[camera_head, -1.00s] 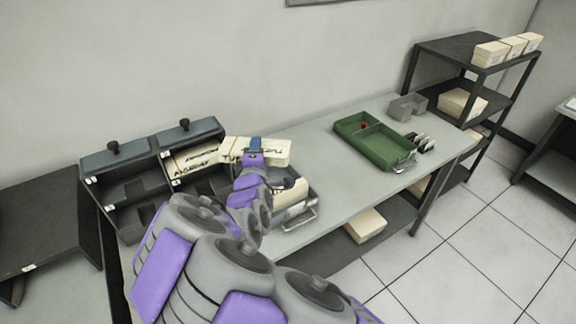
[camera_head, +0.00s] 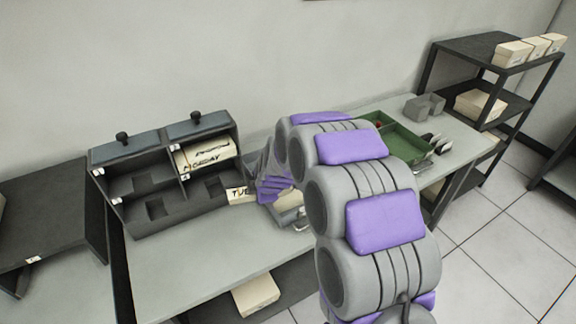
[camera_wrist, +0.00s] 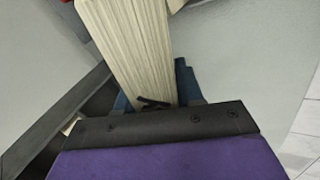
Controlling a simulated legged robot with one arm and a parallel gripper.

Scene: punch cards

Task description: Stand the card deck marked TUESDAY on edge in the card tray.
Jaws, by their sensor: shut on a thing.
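The TUESDAY deck (camera_head: 239,194) is a pale block of cards, with only its end lettered "TUE" showing left of my gripper in the head view. My gripper (camera_head: 274,186) is shut on it, low over the table beside the dark rack. In the wrist view the deck's layered card edges (camera_wrist: 128,45) run up from between the blue fingers (camera_wrist: 155,97). A metal tray (camera_head: 302,224) with a handle shows partly below my gripper. My arm hides most of it, and I cannot tell whether the deck touches it.
A dark compartment rack (camera_head: 150,222) stands at the left, with a MONDAY deck (camera_head: 207,158) in its upper right compartment. A green divided tray (camera_head: 405,140) and a small grey holder (camera_head: 424,107) are at the right. The table front (camera_head: 200,250) is clear.

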